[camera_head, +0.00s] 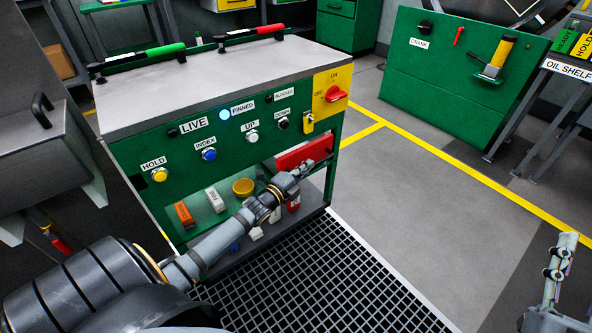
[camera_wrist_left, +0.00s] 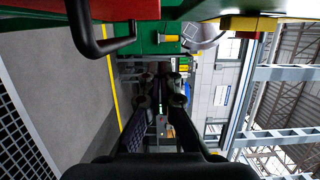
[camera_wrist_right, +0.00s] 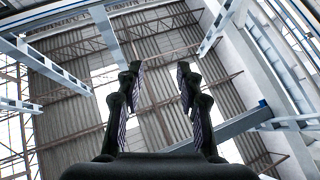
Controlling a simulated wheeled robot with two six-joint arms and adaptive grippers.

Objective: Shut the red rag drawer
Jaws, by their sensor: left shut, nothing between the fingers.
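The red drawer (camera_head: 300,153) sits at the right end of the green console's open lower bay, below the button panel. In the left wrist view its red body (camera_wrist_left: 110,9) is at the top left with a black bar handle (camera_wrist_left: 92,40). How far it stands out is hard to tell. My left gripper (camera_head: 307,170) is shut and empty, just in front of and below the drawer front. Its fingers are together in the left wrist view (camera_wrist_left: 162,78), apart from the handle. My right gripper (camera_wrist_right: 160,72) is open and empty, pointing at the roof, at the lower right of the head view.
The console (camera_head: 215,85) carries buttons and a red rotary switch (camera_head: 336,94). Its lower shelf holds a yellow cup (camera_head: 243,187) and several small items. A black grating (camera_head: 325,275) lies in front. Grey floor to the right is clear up to a green crank cabinet (camera_head: 455,70).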

